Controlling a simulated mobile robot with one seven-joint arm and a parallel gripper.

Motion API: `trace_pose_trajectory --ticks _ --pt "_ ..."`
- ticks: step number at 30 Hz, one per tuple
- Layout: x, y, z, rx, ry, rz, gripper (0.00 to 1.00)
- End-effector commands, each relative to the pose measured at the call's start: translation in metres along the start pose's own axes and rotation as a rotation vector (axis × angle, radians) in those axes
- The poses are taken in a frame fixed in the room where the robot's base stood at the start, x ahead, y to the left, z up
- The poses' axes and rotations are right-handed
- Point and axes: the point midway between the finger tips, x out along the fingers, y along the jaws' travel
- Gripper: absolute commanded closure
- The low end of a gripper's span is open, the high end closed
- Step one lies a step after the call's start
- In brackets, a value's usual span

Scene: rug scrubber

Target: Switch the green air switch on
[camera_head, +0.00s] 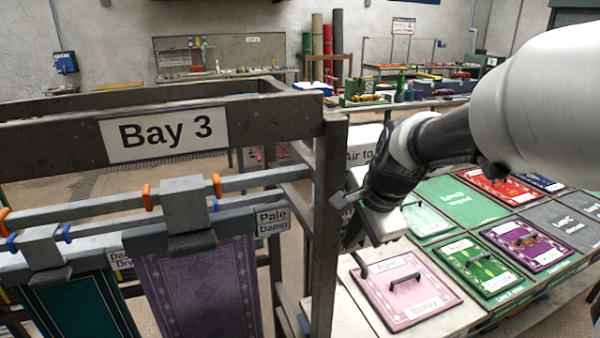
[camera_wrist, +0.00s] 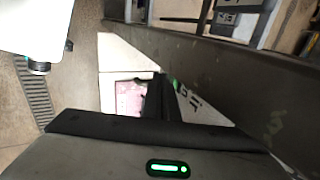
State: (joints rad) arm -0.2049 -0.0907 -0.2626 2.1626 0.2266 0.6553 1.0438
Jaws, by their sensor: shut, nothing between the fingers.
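My gripper (camera_wrist: 157,82) is shut and empty in the wrist view. A small green spot (camera_wrist: 174,84) shows right beside its fingertips; I cannot tell whether this is the green air switch, its position, or whether the fingers touch it. A white sign (camera_wrist: 192,104) with dark letters lies just to the right of the fingers. My wrist is beside the dark post there, and no green switch can be made out.
A dark metal frame with a "Bay 3" sign (camera_head: 163,133) and a post (camera_head: 327,220) stands left of my arm. Rugs hang from its rails, one purple (camera_head: 205,290). A pink panel (camera_head: 405,290) and other coloured panels lie on a bench at right.

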Motion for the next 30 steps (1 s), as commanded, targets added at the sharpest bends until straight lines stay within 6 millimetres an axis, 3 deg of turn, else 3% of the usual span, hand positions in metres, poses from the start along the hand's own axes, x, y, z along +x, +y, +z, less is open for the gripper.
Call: trace_pose_trajectory --ticks 23,30 --pt "0.002 -0.014 0.000 0.000 0.000 0.000 1.00" --pt "-0.006 -0.018 0.000 0.000 0.000 -0.001 1.00"
